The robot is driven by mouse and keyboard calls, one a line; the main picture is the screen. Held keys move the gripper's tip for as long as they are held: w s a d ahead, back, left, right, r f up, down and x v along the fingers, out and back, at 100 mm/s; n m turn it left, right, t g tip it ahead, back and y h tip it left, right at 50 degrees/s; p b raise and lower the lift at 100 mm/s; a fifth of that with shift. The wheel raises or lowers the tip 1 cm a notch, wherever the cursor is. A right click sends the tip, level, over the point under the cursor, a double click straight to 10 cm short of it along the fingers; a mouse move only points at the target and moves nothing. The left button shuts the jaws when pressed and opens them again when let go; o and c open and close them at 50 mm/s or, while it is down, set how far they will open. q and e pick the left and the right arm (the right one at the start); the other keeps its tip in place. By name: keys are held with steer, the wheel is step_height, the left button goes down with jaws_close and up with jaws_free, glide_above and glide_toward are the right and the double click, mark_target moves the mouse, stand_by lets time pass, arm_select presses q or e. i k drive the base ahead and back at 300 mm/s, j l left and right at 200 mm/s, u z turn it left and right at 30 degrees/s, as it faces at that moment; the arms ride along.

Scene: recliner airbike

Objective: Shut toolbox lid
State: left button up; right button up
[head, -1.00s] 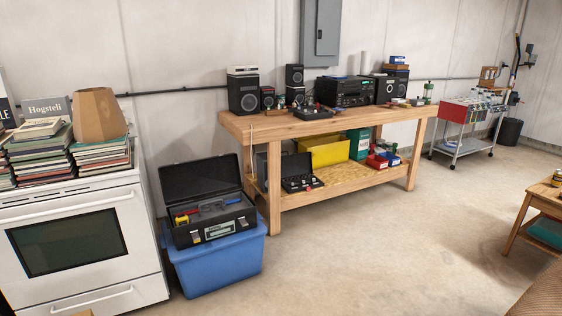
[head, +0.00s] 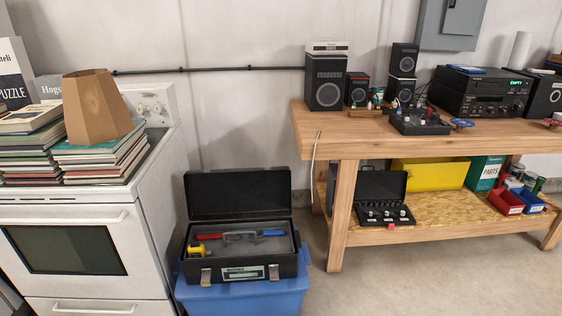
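The black toolbox (head: 228,273) stands on a blue bin between the stove and the workbench. Its lid (head: 238,194) is open, standing up at the back against the wall side. Inside lie a tool with red and blue handles (head: 240,234) and a yellow item (head: 197,250). The front has two latches and a label. Neither of my grippers is in view.
The blue bin (head: 243,300) is under the toolbox. The white stove (head: 75,212) with stacked books is close on the left. The wooden workbench (head: 340,145) is on the right, with a smaller open black case (head: 382,200) on its lower shelf. Open floor (head: 440,280) lies at front right.

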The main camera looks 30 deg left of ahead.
mark_target(258, 192)
steer(key=i+u, duration=0.35)
steer(key=u, duration=0.15)
steer(key=i+l+u, duration=0.2)
steer(key=i+u, duration=0.25)
steer(key=i+l+u, duration=0.2)
steer(key=u, duration=0.3)
steer(key=i+l+u, duration=0.2)
steer(key=l+u, duration=0.3)
